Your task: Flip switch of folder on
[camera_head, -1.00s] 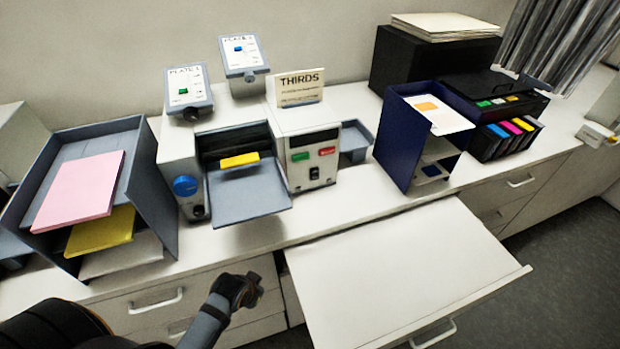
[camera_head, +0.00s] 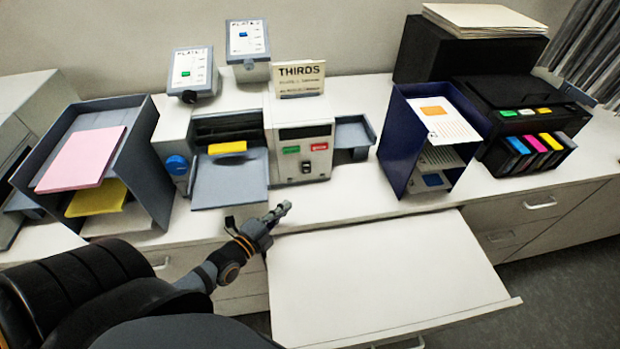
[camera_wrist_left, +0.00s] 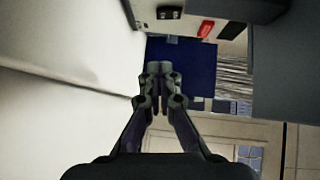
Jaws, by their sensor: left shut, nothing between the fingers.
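The folder (camera_head: 300,138) is a white and grey machine on the counter, with a grey feed tray (camera_head: 229,181) sloping out at its front left. Its small black switch (camera_head: 306,167) is low on the front panel, under a green button (camera_head: 291,150) and a red button (camera_head: 319,147). The switch also shows at the top of the left wrist view (camera_wrist_left: 170,13). I cannot tell which way the switch is set. My left gripper (camera_head: 284,209) is shut and empty, in front of and below the panel, apart from the switch. My right gripper is not in view.
A pull-out shelf (camera_head: 385,275) is clear below the counter. A paper rack (camera_head: 150,165) stands left, a dark blue rack (camera_head: 396,140) right, and a black printer (camera_head: 520,90) beyond. Two label boxes and a THIRDS sign (camera_head: 300,78) stand behind.

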